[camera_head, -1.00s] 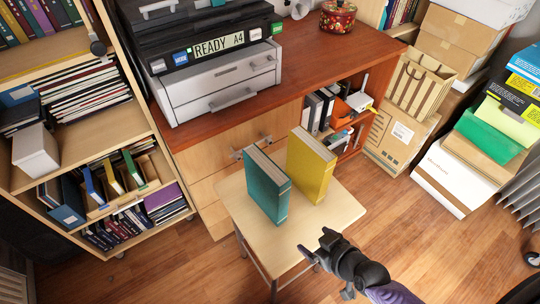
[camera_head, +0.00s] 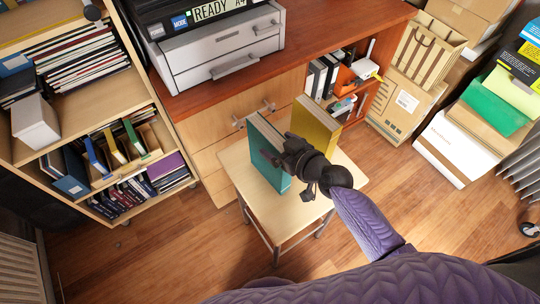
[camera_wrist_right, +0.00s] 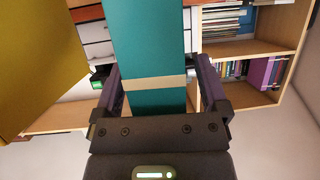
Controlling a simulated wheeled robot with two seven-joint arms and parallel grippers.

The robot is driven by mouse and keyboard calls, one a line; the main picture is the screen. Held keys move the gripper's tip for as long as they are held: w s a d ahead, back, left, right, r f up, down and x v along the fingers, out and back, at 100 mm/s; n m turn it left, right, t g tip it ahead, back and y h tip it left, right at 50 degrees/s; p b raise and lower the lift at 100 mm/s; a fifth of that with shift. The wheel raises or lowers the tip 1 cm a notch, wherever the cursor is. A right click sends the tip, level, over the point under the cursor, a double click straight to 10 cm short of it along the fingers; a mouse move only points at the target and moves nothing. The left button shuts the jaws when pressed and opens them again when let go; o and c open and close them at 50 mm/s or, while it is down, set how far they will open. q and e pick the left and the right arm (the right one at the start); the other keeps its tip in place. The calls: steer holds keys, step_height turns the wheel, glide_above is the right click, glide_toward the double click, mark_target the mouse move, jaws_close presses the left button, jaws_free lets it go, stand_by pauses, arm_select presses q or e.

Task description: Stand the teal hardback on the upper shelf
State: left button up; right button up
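The teal hardback (camera_head: 266,158) stands upright on a small pale stool (camera_head: 241,180). In the right wrist view the teal book (camera_wrist_right: 150,45) fills the middle, with a cream band across it. My right gripper (camera_head: 296,165) is at its right side in the head view. Its fingers (camera_wrist_right: 160,92) are apart, one on each side of the book, with thin gaps showing. The left bookcase has an upper board (camera_head: 95,98) bearing stacked papers and a white box, and a lower shelf of books. My left gripper is not in view.
A yellow book (camera_head: 316,125) stands upright close behind my right gripper. A wooden cabinet with a printer (camera_head: 215,50) stands behind the stool. Boxes (camera_head: 460,150) are stacked at the right. Part of the bookcase's upper board is bare, right of the white box (camera_head: 35,122).

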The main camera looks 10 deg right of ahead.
jaws_close()
stand_by(1.3)
